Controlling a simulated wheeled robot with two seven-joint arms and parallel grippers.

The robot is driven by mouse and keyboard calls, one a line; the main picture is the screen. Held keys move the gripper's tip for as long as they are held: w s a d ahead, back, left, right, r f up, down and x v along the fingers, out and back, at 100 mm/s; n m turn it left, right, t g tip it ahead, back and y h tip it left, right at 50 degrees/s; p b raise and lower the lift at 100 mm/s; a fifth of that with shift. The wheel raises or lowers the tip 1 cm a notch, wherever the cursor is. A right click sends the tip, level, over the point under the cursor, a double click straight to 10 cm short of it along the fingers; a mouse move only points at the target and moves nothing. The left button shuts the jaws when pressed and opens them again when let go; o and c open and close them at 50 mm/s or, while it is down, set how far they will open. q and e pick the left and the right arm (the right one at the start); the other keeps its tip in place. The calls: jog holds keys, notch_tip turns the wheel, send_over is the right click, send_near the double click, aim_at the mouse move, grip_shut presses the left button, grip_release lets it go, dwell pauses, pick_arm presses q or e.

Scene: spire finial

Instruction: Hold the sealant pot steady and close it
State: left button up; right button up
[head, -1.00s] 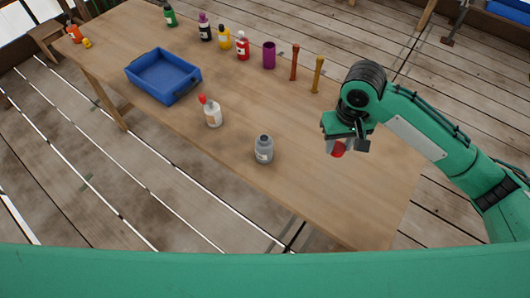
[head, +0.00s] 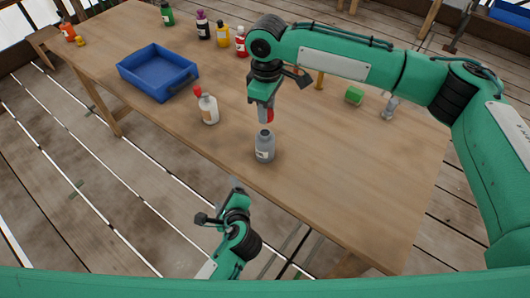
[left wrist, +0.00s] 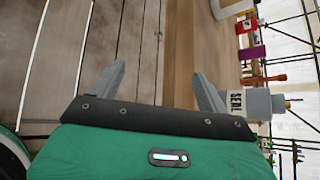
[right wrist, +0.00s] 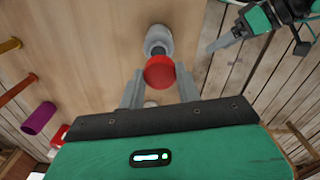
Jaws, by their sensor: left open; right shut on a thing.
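The sealant pot (head: 265,149) is a grey bottle standing upright and open-necked on the wooden table, near its front edge. My right gripper (head: 264,106) is shut on a red cap (head: 268,115), holding it just above the pot's neck. In the right wrist view the red cap (right wrist: 159,72) sits between the fingers and overlaps the pot (right wrist: 158,38); whether they touch cannot be told. My left gripper (head: 235,184) is open and empty off the table's front edge, short of the pot. The pot's SEAL label (left wrist: 237,102) shows in the left wrist view beyond one finger.
A white bottle with a red top (head: 208,108) stands left of the pot, with a blue tray (head: 145,82) behind it. Several bottles line the back edge. A green block (head: 354,95) and small grey object (head: 390,107) lie right. The table's front right is clear.

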jog(key=shift+w+a, duration=0.2)
jog(key=shift+w, duration=0.1)
pick_arm(q)
jog(key=w+d+r+m+t, duration=0.1)
jog(key=d+r+m+t, duration=0.1)
jog(key=d+m, duration=0.1)
jog(key=w+d+r+m+t+h, duration=0.1)
jog(key=d+r+m, duration=0.1)
jog(key=d+m, duration=0.2)
jog(key=w+d+r+m+t+h, duration=0.1)
jog(key=d+r+m+t, duration=0.1)
jog(key=d+m, duration=0.2)
jog(key=shift+w+d+r+m+t, duration=0.1)
jog(key=shift+w+r+m+t, duration=0.05)
jog(key=shift+m+t, duration=0.2)
jog(key=shift+d+r+m+t+h, duration=0.15)
jog(key=shift+d+m+t+h, duration=0.15)
jog(key=shift+d+m, duration=0.2)
jog(key=w, duration=0.4)
jog(key=w+a, duration=0.1)
jog(key=w, duration=0.7)
jog(key=shift+a, duration=0.2)
jog(key=c, duration=1.5)
jog(key=shift+o, duration=0.2)
pick_arm(e)
send_over(265, 133)
jog(key=shift+f, duration=2.5)
